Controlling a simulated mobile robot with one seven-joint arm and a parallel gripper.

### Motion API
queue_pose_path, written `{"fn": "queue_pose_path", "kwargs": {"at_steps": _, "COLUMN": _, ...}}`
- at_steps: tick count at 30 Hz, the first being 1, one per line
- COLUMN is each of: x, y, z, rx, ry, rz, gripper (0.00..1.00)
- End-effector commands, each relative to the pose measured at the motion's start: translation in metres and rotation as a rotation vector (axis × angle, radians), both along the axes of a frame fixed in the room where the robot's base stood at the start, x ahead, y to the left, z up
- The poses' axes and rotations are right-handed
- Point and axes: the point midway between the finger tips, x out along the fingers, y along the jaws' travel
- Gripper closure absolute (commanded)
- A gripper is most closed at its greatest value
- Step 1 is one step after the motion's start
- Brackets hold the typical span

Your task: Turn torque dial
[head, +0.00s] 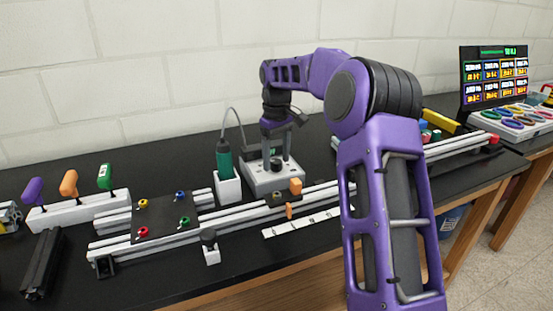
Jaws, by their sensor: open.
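A light grey control box (262,190) stands on the black bench behind the aluminium rails, with a small dark display area at its back. My gripper (277,163) points down over the top of this box, with its two fingers apart. The torque dial cannot be made out clearly; the fingers cover that part of the box top. I cannot tell whether the fingers touch anything. A green powered screwdriver (224,158) stands upright in a white holder (228,187) just left of the box, with a cable rising from it.
Purple, orange and green handles (69,184) stand in a rack at left. A screen (494,75) and coloured rings are at far right.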

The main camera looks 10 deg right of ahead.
Motion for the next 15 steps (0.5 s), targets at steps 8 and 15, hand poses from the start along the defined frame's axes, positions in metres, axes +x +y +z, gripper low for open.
{"fn": "queue_pose_path", "kwargs": {"at_steps": 8, "x": 0.0, "y": 0.0, "z": -0.0004, "rx": 0.0, "ry": 0.0, "rz": 0.0, "gripper": 0.38}}
{"fn": "queue_pose_path", "kwargs": {"at_steps": 15, "x": 0.0, "y": 0.0, "z": -0.0003, "rx": 0.0, "ry": 0.0, "rz": 0.0, "gripper": 0.81}}
